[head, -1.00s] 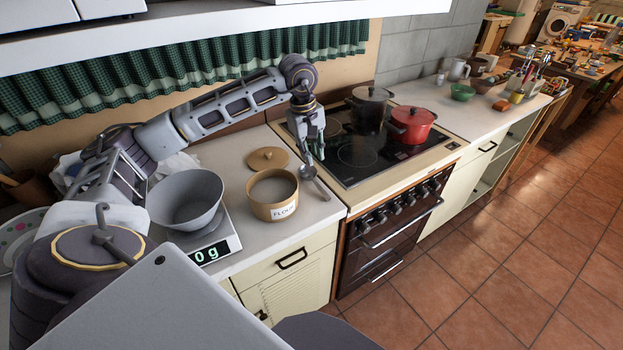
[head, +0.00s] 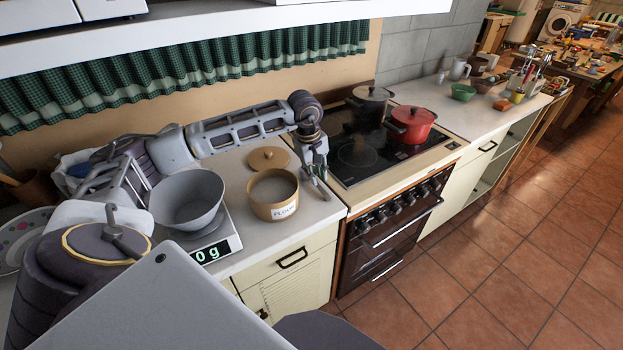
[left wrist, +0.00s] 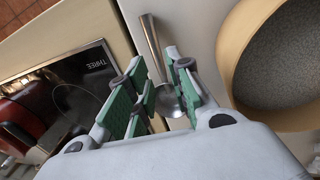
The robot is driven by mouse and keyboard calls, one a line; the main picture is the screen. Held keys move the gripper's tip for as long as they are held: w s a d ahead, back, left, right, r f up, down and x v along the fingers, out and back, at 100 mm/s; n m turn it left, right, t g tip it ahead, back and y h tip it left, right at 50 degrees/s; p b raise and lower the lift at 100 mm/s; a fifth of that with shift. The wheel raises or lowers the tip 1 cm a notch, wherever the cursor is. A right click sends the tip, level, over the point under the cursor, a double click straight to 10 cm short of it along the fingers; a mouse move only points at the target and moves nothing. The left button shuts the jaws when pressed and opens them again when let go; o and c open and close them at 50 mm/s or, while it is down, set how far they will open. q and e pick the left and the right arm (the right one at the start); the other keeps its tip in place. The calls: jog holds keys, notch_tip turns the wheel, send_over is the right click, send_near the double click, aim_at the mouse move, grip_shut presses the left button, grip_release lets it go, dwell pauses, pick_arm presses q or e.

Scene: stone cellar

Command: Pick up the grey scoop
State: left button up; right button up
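The grey scoop (left wrist: 151,42) lies on the white worktop beside the flour tub. In the left wrist view its handle points up and its bowl (left wrist: 168,100) shows partly between my finger pads. My left gripper (left wrist: 158,62) is open, with green pads on either side of the scoop and a gap between them. In the head view my left gripper (head: 316,172) is low over the worktop, right of the flour tub (head: 274,203). It hides most of the scoop there; only the handle end (head: 324,190) shows. My right gripper is not in view.
The wooden lid (head: 268,158) lies behind the flour tub. A scale (head: 232,243) reading 0 g carries a grey bowl (head: 187,198) to the left. The hob (head: 352,173), with a red pot (head: 411,124) and a dark pot (head: 370,105), is close on the right.

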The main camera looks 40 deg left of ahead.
aim_at(319, 184)
pick_arm(q)
jog(key=shift+w+f, duration=0.1)
jog(key=shift+f, duration=0.55)
jog(key=f, duration=0.1)
jog(key=f+p, duration=0.1)
jog(key=shift+w+f, duration=0.3)
jog(key=shift+f, duration=0.05)
jog(key=shift+w+d+f, duration=0.1)
jog(key=shift+f, duration=0.4)
jog(key=shift+c, duration=0.5)
grip_shut()
jog(key=shift+r, duration=0.85)
notch_tip(319, 184, up, 7)
jog(key=shift+f+b, duration=0.1)
jog(key=shift+b, duration=0.35)
jog(key=shift+r, duration=0.75)
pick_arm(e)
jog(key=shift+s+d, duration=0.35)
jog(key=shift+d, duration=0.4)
